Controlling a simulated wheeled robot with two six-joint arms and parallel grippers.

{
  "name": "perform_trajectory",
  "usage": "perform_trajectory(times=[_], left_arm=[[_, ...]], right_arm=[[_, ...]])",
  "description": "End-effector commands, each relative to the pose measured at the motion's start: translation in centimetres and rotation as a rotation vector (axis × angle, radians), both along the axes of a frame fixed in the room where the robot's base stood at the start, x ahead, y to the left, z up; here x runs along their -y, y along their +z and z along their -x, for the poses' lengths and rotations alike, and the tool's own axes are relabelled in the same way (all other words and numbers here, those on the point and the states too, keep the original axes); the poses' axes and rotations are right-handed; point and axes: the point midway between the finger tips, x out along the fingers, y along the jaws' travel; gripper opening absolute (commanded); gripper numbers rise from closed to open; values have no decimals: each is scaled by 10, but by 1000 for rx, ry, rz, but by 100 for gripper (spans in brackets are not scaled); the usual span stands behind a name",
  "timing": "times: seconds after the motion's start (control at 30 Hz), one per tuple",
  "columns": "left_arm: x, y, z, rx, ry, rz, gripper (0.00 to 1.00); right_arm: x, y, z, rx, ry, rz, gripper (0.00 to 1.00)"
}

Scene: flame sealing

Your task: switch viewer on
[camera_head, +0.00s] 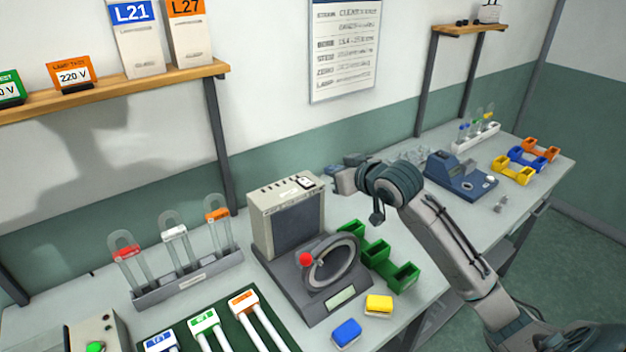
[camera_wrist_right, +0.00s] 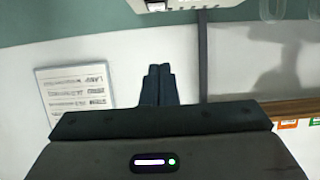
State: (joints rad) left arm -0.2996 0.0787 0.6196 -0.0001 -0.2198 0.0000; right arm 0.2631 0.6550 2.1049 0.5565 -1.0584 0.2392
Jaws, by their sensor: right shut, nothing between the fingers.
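The viewer (camera_head: 285,222) is a beige-grey box with a dark front panel. It stands on a dark base with a round dark ring and a red knob (camera_head: 306,259) in front. Several dark slots and a small light piece with a dark mark, perhaps a switch, are on its top. My right gripper (camera_head: 335,180) is beside the viewer's upper right edge, toward the wall, and looks apart from it. In the wrist view its two dark fingers (camera_wrist_right: 157,85) are together and empty. A pale slotted edge shows at the top there. My left gripper is out of view.
Green bins (camera_head: 378,250) stand right of the viewer. A tube rack (camera_head: 188,280) stands left. Yellow (camera_head: 379,304) and blue (camera_head: 346,332) blocks lie in front. A blue device (camera_head: 461,178) is farther right. A wooden shelf (camera_head: 130,88) hangs at upper left.

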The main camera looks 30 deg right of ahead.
Motion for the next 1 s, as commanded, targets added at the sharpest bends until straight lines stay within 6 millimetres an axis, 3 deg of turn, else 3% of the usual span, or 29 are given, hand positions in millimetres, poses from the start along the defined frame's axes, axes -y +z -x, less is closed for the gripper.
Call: perform_trajectory(times=[0.17,0.57,0.8,1.0], left_arm=[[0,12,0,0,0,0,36],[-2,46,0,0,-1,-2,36],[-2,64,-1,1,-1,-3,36],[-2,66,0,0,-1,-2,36]], right_arm=[[-4,-4,-19,-1,0,-6,0],[-14,-29,-88,-1,0,-5,0],[-12,-63,-84,-3,1,-1,0],[-12,-73,-83,1,0,0,0]])
